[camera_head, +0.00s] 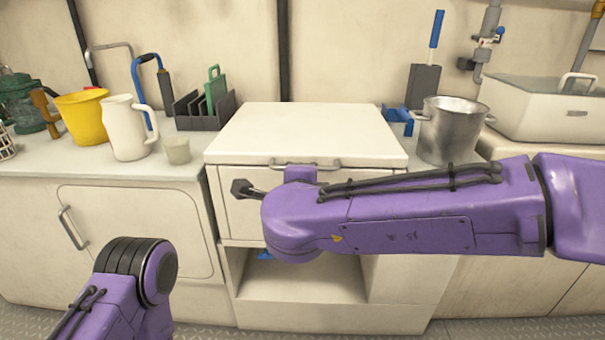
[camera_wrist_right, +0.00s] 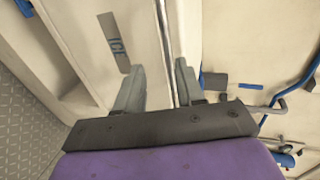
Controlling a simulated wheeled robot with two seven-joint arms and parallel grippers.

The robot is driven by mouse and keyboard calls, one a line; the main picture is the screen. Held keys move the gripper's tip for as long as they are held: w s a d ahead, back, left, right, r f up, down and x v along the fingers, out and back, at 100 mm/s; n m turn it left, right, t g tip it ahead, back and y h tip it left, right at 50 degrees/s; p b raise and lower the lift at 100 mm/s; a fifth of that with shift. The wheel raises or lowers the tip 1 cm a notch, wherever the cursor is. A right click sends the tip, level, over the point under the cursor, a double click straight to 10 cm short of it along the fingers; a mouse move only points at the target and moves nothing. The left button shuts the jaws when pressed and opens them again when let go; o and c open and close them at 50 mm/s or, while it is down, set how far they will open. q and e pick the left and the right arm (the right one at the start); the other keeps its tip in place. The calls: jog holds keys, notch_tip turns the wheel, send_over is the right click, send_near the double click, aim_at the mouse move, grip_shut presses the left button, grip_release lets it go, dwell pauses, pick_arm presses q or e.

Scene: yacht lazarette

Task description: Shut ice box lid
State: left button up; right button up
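The white ice box lid (camera_head: 310,130) lies flat, or very nearly flat, on top of the ice box (camera_head: 390,275). A bar handle (camera_head: 340,163) runs along the front edge; my right arm partly covers it. I cannot tell whether a thin gap is left under the lid. In the head view my right forearm hides most of the box front. My left gripper is out of view.
On the counter left of the box are a dark rack (camera_head: 205,110), a white jug (camera_head: 126,128), a yellow bucket (camera_head: 83,115) and a cup (camera_head: 177,150). A steel pot (camera_head: 449,130) stands close on the right. A white case (camera_head: 545,105) is further right.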

jog(key=p+v, duration=0.1)
jog(key=v, duration=0.5)
jog(key=shift+s, duration=0.3)
jog(key=shift+r, duration=0.15)
